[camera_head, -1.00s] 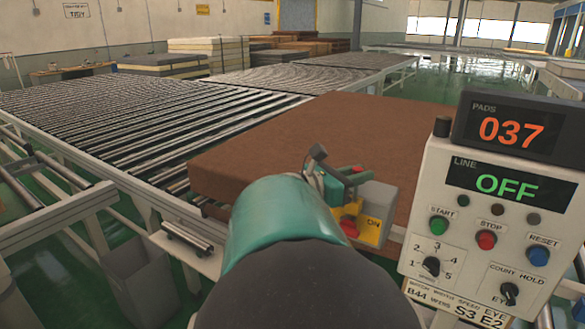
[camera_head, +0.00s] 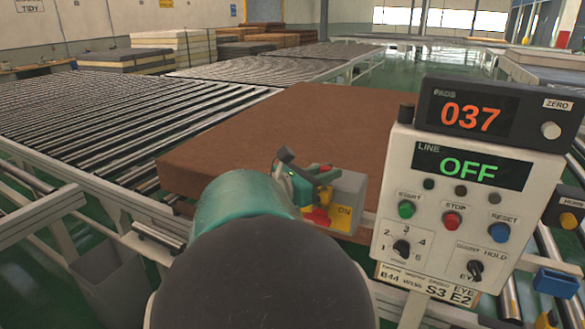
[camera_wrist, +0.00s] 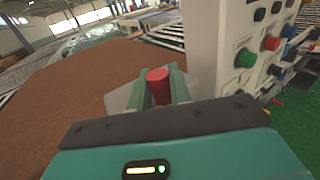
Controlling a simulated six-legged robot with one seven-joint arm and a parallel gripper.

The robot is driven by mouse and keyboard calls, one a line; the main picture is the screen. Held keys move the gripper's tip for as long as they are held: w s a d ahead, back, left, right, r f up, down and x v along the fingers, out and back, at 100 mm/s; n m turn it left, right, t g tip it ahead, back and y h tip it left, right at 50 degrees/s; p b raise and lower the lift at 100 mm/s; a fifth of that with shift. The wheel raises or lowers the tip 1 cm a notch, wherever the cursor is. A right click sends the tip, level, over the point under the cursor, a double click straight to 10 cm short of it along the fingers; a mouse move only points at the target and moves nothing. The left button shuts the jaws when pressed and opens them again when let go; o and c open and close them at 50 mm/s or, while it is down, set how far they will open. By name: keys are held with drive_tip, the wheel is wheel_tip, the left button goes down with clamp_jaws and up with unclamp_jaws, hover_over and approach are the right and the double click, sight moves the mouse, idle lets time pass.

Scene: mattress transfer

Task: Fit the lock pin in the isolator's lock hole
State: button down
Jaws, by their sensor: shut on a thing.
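The isolator (camera_head: 347,195) is a grey box with a yellow plate, a red knob (camera_head: 317,218) and an ON label, at the near right edge of the brown mattress. My gripper (camera_head: 318,176) is right at its upper left side. In the wrist view my gripper (camera_wrist: 160,90) is shut on a red cylinder, which looks like the lock pin (camera_wrist: 158,86). The grey isolator (camera_wrist: 120,99) shows beyond the fingers there. The lock hole and the pin's far end are hidden, so I cannot tell whether the pin touches or enters the hole.
The brown mattress (camera_head: 270,130) lies on the roller conveyor (camera_head: 110,120). A control panel (camera_head: 460,200) stands close at the right, its line display reading OFF, under a counter (camera_head: 490,115) showing 037. A grey bin (camera_head: 105,275) stands at the lower left.

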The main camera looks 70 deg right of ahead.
drive_tip(key=shift+f, duration=1)
drive_tip(key=c, duration=1.2)
unclamp_jaws()
drive_tip(key=v, duration=1.4)
